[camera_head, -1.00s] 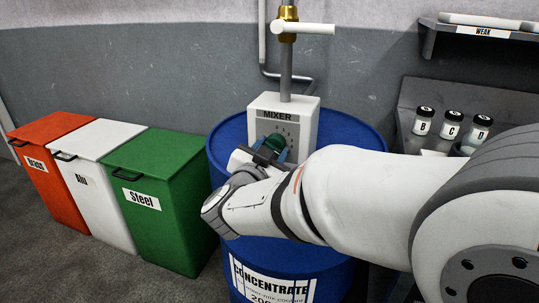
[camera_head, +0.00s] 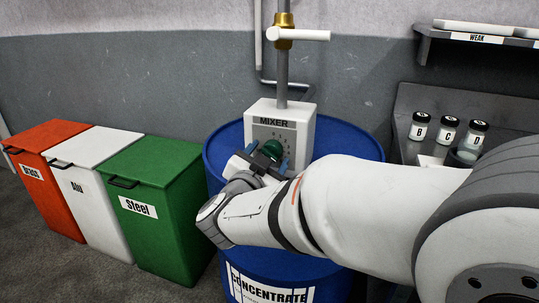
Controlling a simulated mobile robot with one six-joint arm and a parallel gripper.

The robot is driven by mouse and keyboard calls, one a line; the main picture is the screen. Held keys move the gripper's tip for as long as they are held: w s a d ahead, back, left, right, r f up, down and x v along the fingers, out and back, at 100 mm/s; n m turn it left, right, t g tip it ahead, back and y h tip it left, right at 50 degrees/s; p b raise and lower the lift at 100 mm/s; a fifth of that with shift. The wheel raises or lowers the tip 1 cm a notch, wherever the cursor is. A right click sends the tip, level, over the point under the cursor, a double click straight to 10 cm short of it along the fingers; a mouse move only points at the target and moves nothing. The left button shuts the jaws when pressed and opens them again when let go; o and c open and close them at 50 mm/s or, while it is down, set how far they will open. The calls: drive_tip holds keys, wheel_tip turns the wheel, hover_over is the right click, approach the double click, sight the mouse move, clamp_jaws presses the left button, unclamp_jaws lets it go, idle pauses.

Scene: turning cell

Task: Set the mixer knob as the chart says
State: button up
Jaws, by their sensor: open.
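The mixer (camera_head: 301,128) is a pale box labelled MIXER on top of the blue concentrate drum (camera_head: 345,139). I cannot tell whether the fingers touch the knob. My gripper and wrist hide the lower part of the dial, and the knob's setting cannot be read. No chart can be made out in this view.
Brass (camera_head: 31,172), Alu (camera_head: 77,187) and Steel (camera_head: 137,207) bins stand at the left. Jars B (camera_head: 419,126), C (camera_head: 447,130) and D (camera_head: 475,135) stand at the right, below a shelf (camera_head: 480,31) labelled WEAK. A pipe with a white valve handle (camera_head: 303,34) rises from the mixer.

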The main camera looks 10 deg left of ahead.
drive_tip(key=s+p, duration=0.1)
drive_tip(key=s, duration=0.6)
drive_tip(key=shift+s+a, duration=0.3)
drive_tip(key=w+d+r+n+g+y+p, duration=0.6)
drive_tip(key=d+r+p, duration=0.25)
drive_tip(key=p, duration=0.35)
drive_tip(key=s+d+g+h+p, duration=0.2)
drive_tip(key=s+d+g+p, duration=0.2)
drive_tip(key=s+d, duration=0.4)
drive_tip(key=s+d+g+h+p, duration=0.2)
drive_tip(key=s+d+g+p, duration=0.3)
drive_tip(key=s+d, duration=0.4)
drive_tip(key=d+p, duration=0.1)
drive_tip(key=d, duration=0.4)
drive_tip(key=shift+s+d, duration=0.15)
drive_tip(key=shift+s, duration=0.15)
drive_tip(key=shift+r, duration=0.1)
